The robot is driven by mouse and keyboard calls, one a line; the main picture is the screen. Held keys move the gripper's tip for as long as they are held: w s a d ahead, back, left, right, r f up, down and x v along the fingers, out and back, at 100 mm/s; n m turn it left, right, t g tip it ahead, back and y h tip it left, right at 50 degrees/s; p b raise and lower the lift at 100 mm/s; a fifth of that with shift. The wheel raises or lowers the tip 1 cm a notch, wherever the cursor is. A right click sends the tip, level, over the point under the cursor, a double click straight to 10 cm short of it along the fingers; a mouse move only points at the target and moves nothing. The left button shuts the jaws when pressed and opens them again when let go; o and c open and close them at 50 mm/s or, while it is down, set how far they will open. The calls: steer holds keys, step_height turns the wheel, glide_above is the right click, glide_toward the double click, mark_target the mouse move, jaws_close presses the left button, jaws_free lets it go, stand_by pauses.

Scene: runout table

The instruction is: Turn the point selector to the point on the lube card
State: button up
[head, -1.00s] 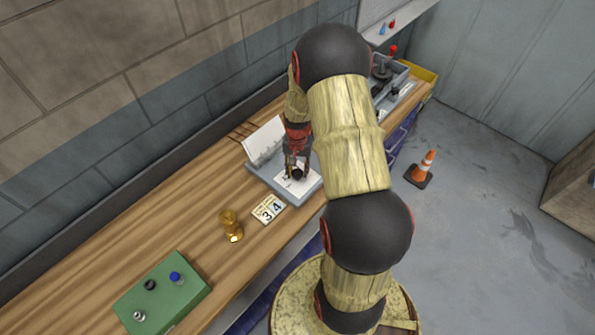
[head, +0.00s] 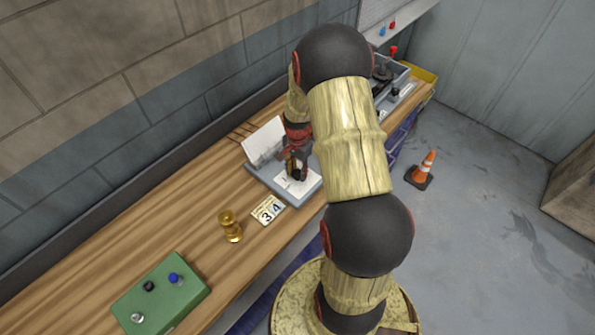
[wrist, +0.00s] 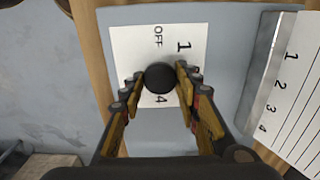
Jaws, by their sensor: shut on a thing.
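The point selector is a round black knob (wrist: 159,77) on a white dial plate (wrist: 128,50) marked OFF, 1 and 4; another mark is partly covered by a finger. I cannot make out a pointer on the knob. My gripper (wrist: 160,74) has one finger on each side of the knob and is shut on it. In the head view my gripper (head: 296,168) is over the grey selector base (head: 262,185). A small cream card (head: 268,210) showing a 3 and a 4 lies on the table in front; its small print is unreadable.
An upright white panel with rows numbered 1 to 4 (wrist: 290,90) stands beside the dial. A brass piece (head: 230,227) and a green box with knobs (head: 165,295) sit nearer on the wooden table. Grey trays (head: 398,95) stand at the far end. An orange cone (head: 425,167) is on the floor.

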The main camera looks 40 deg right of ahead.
mark_target(297, 173)
stand_by(0.3)
steer(key=o, duration=1.1)
steer(key=shift+c, duration=0.2)
steer(key=shift+o, duration=0.5)
step_height(297, 173, up, 12)
